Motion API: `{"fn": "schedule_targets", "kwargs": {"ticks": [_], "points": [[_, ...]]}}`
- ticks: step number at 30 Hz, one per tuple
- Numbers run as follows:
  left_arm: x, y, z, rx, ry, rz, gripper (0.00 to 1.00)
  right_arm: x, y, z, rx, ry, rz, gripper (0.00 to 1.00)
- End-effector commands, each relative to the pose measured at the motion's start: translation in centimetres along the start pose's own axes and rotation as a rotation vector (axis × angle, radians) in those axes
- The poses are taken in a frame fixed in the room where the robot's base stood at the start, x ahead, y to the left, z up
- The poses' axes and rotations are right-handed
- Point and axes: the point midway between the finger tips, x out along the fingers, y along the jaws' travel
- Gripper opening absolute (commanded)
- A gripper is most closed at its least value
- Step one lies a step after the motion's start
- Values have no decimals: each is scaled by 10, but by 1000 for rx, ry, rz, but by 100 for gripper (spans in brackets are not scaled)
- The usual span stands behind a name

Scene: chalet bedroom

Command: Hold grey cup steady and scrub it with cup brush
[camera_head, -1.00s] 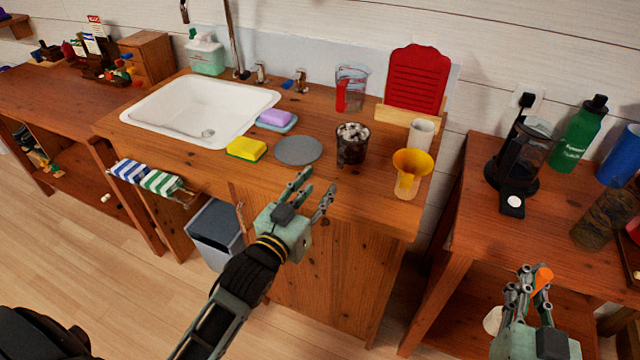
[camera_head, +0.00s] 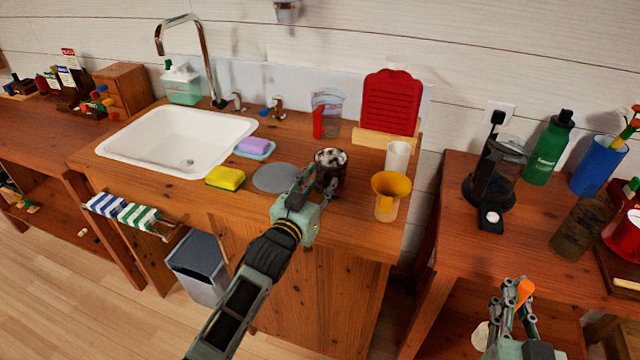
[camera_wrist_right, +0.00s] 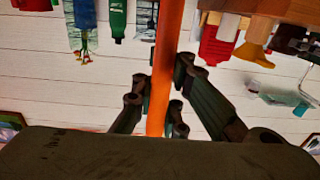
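A dark grey cup (camera_head: 340,176) with whitish and brown mottling at its top stands on the wooden sink counter (camera_head: 300,225). My left gripper (camera_head: 318,184) is at the cup's near side with its fingers spread. The fingers overlap the cup's lower left in the head view, and I cannot tell whether they touch it. My right gripper (camera_head: 515,300) is low at the right, closed around an orange handle (camera_head: 525,291), which also shows upright between the fingers in the right wrist view (camera_wrist_right: 165,70). A whitish end, probably the brush head (camera_head: 481,336), shows below it.
A yellow funnel-like cup (camera_head: 390,186) and a white cup (camera_head: 397,156) stand right of the grey cup. A grey disc (camera_head: 275,178), sponge (camera_head: 225,178) and sink (camera_head: 180,115) lie left. A coffee press (camera_head: 495,170) stands on the right table.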

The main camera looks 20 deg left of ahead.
Motion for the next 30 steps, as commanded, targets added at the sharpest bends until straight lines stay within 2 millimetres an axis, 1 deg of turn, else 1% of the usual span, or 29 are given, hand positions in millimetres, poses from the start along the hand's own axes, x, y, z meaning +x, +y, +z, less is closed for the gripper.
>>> {"fn": "schedule_targets", "kwargs": {"ticks": [8,11,21,30], "points": [[2,0,0,0,0,0,36,0,0,0,0,1,0,0],[2,0,0,0,0,0,29,0,0,0,0,1,0,0],[2,0,0,0,0,0,0,0,0,0,0,1,0,0],[2,0,0,0,-1,0,0,0,0,0,0,1,0,0]]}}
